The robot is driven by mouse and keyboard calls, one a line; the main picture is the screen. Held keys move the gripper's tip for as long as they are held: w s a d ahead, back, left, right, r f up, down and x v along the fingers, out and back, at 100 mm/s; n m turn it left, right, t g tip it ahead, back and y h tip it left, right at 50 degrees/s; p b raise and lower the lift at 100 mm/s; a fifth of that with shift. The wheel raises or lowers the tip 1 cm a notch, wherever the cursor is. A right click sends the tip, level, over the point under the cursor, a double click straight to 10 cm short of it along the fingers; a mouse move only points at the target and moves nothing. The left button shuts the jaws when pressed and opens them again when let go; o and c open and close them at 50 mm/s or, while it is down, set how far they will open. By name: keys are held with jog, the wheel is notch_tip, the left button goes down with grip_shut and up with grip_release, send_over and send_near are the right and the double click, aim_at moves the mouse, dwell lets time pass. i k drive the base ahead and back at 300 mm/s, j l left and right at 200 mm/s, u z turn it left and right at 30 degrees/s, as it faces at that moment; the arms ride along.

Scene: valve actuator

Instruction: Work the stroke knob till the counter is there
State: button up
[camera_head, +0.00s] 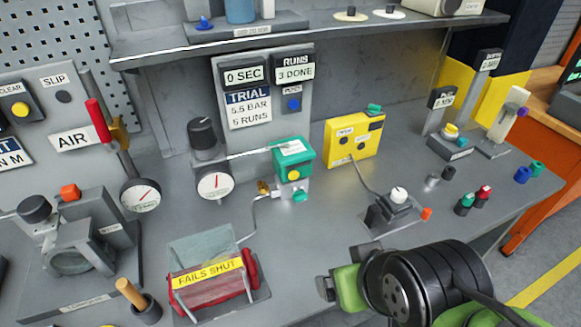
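The runs counter (294,73) on the grey back panel reads "3 DONE", beside a display (244,76) reading "0 SEC". I see no label reading "stroke". Knob-like parts include a white knob (398,194) on a small dark unit (393,211) and a black knob (202,133) above a gauge (215,182). My gripper (326,288) is at the lower right, in front of the white-knob unit and apart from it. Its fingers are mostly hidden, so their opening is unclear.
A green box (292,152) with a yellow button and a yellow box (354,138) stand mid-bench. A "FAILS SHUT" unit (208,278) sits left of my gripper. Small coloured plugs (482,194) stand at right. A shelf (300,34) overhangs the back.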

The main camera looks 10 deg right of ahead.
aim_at(299, 195)
jog(key=j+u, duration=0.25)
jog(key=u, duration=0.2)
jog(key=j+u, duration=0.3)
jog(key=u, duration=0.15)
